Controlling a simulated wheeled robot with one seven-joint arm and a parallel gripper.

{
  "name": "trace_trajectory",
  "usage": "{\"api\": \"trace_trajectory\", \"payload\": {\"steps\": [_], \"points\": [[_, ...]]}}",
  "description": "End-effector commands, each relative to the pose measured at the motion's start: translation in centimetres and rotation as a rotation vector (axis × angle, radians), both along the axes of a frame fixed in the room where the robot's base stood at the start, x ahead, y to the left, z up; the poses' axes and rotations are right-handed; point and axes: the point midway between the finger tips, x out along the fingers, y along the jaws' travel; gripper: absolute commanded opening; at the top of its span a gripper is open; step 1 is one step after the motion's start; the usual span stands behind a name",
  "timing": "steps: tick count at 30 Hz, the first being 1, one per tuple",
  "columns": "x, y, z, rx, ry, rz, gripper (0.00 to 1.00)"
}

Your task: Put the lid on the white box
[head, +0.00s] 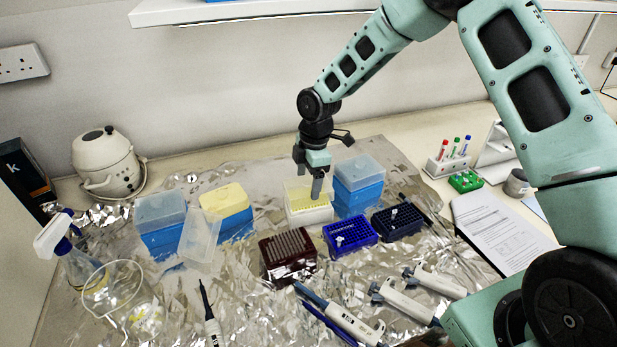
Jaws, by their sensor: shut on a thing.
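The white box (310,216) stands on the foil at the middle of the bench, with yellowish tips showing in its top. A clear lid (293,190) is upright or tilted over the box's back part. I cannot tell whether it touches the box. My gripper (317,187) points down over the box and is shut on the clear lid. The fingers hide part of the lid and of the box's top.
Blue boxes with clear lids stand right (359,184) and left (161,222). A loose clear lid (200,236) leans by the yellow-topped blue box (226,206). Dark red (288,254), blue (350,237) and navy (398,221) racks stand in front. Pipettes lie nearer.

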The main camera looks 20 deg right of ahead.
Motion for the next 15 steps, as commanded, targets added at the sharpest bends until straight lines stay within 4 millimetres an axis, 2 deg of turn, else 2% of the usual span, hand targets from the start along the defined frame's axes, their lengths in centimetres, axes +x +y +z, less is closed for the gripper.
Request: {"api": "trace_trajectory", "payload": {"steps": [15], "points": [[0.01,0.0,-0.91,0.0,0.0,0.0,0.56]]}}
